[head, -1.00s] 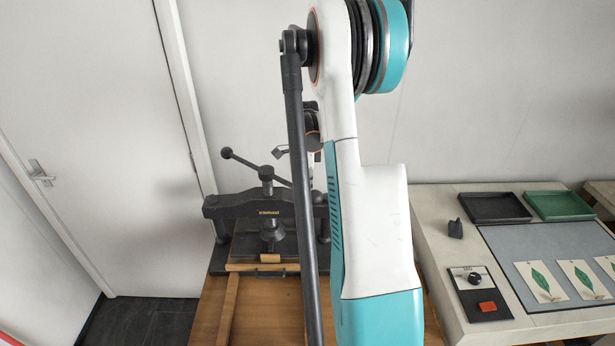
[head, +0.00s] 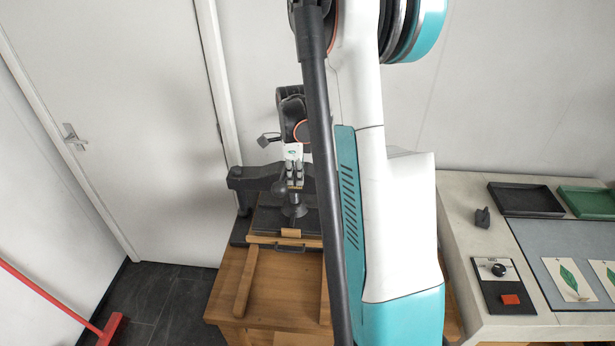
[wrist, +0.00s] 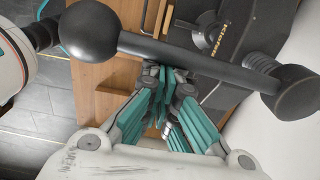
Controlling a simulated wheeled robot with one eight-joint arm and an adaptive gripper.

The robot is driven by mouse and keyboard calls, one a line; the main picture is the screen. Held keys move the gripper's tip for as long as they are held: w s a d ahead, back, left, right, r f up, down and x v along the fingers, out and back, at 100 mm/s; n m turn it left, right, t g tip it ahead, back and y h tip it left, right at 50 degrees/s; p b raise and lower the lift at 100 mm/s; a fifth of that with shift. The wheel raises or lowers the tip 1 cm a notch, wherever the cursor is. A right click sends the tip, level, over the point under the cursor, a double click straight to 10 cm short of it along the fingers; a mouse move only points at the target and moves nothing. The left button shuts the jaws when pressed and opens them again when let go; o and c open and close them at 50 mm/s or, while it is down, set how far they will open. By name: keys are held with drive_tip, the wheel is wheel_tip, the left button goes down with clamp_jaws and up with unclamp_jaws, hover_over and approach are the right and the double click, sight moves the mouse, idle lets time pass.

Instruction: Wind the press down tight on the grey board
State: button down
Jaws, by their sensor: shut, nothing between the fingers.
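The black press (head: 243,180) stands on a wooden bench, its screw foot (head: 294,210) over a dark plate (head: 268,222). I cannot clearly make out the grey board under it. My gripper (head: 293,172) is at the top of the press, in front of the beam, and hides most of the screw head. In the wrist view the handle bar (wrist: 195,55) with its ball end (wrist: 89,31) crosses just beyond my gripper's teal fingers (wrist: 172,110). The fingers are shut and empty, close beside the bar; I cannot tell whether they touch it.
A wooden bench (head: 265,280) carries the press, with wooden rails (head: 244,283) in front. A pale counter (head: 455,215) at right holds trays, leaf cards and a control box (head: 503,283). A white door (head: 120,120) and a red-handled tool (head: 45,295) are at left.

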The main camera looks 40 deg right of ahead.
drive_tip(key=shift+w+a, duration=0.6)
drive_tip(key=shift+s+d, duration=0.1)
drive_tip(key=shift+d, duration=0.05)
wheel_tip(320, 180, up, 9)
drive_tip(key=s+d+p, duration=0.1)
drive_tip(key=p, duration=0.3)
drive_tip(key=shift+s+d+p, duration=0.3)
drive_tip(key=shift+s, duration=0.1)
idle(0.5)
